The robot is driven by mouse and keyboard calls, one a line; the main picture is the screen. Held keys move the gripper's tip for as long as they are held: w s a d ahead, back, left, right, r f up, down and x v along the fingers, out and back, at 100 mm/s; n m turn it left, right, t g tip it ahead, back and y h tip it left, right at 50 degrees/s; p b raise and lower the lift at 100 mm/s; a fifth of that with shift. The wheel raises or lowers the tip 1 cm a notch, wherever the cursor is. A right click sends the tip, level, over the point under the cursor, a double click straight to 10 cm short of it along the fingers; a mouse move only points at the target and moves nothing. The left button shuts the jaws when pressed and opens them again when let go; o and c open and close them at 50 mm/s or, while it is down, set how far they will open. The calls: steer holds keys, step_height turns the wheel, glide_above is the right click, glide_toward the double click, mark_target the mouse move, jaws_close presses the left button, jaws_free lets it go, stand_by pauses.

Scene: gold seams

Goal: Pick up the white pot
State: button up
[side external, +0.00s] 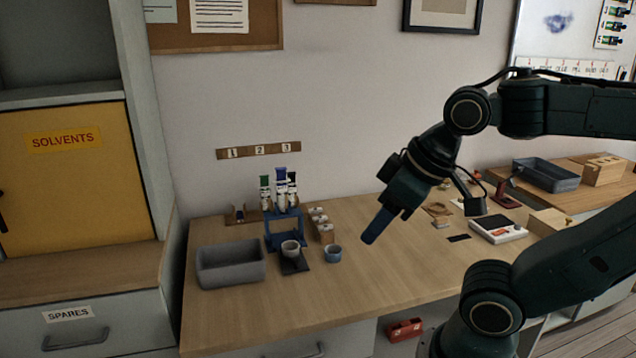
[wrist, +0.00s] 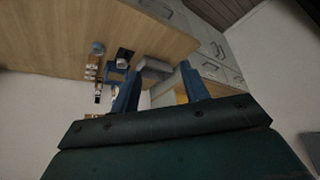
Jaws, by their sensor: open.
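The white pot (side external: 290,249) is a small pale grey-white cup standing upright on a dark mat (side external: 296,267) in front of a blue stand. In the wrist view the dark mat (wrist: 122,52) is small, and the pot on it is hard to make out. My gripper (side external: 372,232) is above the bench, to the right of the pot and apart from it. Its two blue fingers are spread and empty in the wrist view (wrist: 160,83).
A blue-grey pot (side external: 333,254) stands just right of the white pot. A grey tray (side external: 232,266) is to its left. The blue stand (side external: 285,229) with coloured-cap bottles is behind it, beside small jars (side external: 320,224). The bench front (side external: 385,278) is clear.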

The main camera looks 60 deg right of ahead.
steer(key=o, duration=0.4)
steer(key=shift+o, duration=0.2)
steer(key=w+d+r+m+g, duration=0.15)
steer(key=w+d+m, duration=0.25)
steer(key=w, duration=0.6)
steer(key=w+d+m+g, duration=0.2)
steer(key=w+d+m, duration=0.15)
steer(key=w, duration=0.65)
steer(key=w+d+f+m+g, duration=0.1)
steer(key=w+d+f+m, duration=0.2)
steer(key=w+d+f, duration=0.3)
steer(key=w+d+f+m+g+y, duration=0.1)
steer(key=w+d+f+m, duration=0.2)
steer(key=w+d+f, duration=0.3)
steer(key=d+f, duration=0.4)
steer(key=shift+w+d+f+g+y, duration=0.15)
steer(key=shift+w+d+g+y, duration=0.15)
steer(key=shift+g, duration=0.05)
steer(key=shift+m, duration=0.25)
